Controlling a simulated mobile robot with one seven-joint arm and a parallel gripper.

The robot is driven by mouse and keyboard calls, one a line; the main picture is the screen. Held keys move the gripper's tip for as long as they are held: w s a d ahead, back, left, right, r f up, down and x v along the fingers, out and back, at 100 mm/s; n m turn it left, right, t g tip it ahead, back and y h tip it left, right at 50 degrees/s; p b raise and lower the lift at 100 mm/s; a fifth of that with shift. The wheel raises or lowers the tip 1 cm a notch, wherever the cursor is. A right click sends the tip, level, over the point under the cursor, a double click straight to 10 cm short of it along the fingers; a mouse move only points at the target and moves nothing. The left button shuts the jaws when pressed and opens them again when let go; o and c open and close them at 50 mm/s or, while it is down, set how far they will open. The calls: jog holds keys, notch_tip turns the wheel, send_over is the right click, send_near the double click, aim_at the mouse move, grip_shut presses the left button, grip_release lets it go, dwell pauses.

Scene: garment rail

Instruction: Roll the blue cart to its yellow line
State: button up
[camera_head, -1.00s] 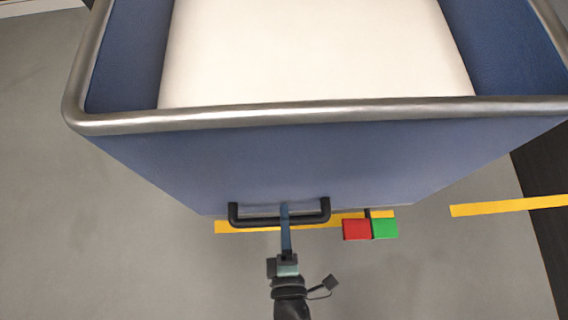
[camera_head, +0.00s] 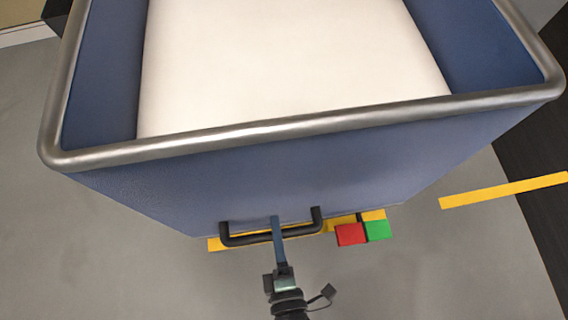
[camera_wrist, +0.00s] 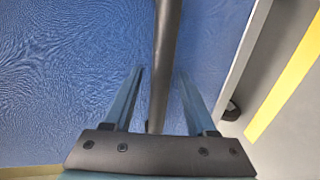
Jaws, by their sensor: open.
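The blue cart (camera_head: 200,185) fills most of the head view, with a grey metal rim and a white load inside. A black bar handle (camera_head: 240,239) sits low on its near side. My gripper (camera_head: 276,222) is at the handle. In the wrist view, the handle (camera_wrist: 166,45) passes between my gripper's (camera_wrist: 160,85) two spread fingers, with a gap on each side. A yellow strip (camera_head: 215,244) shows along the cart's near lower edge, partly behind the handle. Another yellow strip (camera_head: 505,190) lies on the floor to the right, roughly in line with it.
A red block (camera_head: 351,235) and a green block (camera_head: 378,231) sit side by side at the cart's near lower edge, right of the handle. A dark surface (camera_head: 535,170) lies at the far right. Grey floor (camera_head: 110,265) is clear at left and in front.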

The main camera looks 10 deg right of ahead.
jog(key=p+v, duration=0.4)
jog(key=v, duration=0.9)
jog(key=shift+p, duration=0.35)
